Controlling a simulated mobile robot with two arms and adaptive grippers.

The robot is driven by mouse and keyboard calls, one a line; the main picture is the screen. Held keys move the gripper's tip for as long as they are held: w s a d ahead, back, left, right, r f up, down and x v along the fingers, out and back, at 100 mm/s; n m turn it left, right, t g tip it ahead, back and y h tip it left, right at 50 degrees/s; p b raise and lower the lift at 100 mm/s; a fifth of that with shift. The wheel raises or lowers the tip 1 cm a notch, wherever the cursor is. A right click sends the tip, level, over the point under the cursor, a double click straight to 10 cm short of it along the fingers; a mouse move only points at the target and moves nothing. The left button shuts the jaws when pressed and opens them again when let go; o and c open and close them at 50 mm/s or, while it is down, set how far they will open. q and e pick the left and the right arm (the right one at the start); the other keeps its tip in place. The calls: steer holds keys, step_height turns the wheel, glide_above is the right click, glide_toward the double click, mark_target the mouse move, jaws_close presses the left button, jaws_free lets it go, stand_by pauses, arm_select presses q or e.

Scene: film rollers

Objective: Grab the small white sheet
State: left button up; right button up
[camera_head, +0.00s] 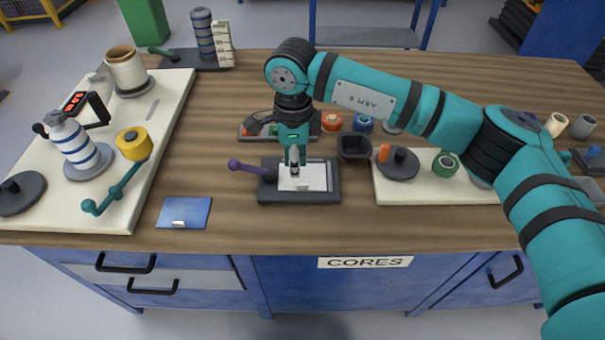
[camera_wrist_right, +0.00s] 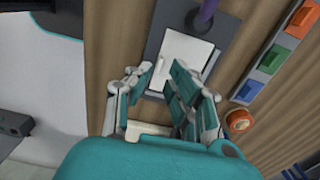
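The small white sheet (camera_head: 317,180) lies on a dark grey plate (camera_head: 272,191) with a purple-tipped lever, near the front middle of the table. My right gripper (camera_head: 295,170) points down over the left part of the sheet. In the right wrist view the sheet (camera_wrist_right: 187,50) lies on the dark plate (camera_wrist_right: 226,35), partly behind the fingers. The right gripper's fingers (camera_wrist_right: 160,85) stand apart with a gap between them. I cannot tell whether the fingertips touch the sheet. My left gripper is not in view.
A blue clipboard-like plate (camera_head: 185,212) lies to the left. A cream board (camera_head: 165,110) with spools stands further left. A dark square cup (camera_head: 354,148) and another cream board (camera_head: 440,188) are at the right. Behind my gripper is a tray (camera_head: 250,133) with coloured blocks.

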mark_target(298, 185)
steer(key=shift+w+d+f+p, duration=0.15)
steer(key=shift+f+p, duration=0.2)
steer(key=shift+f, duration=1.35)
steer(key=shift+d+f+p, duration=0.1)
steer(key=shift+f+p, duration=0.25)
steer(key=shift+f, duration=1.35)
jaws_close()
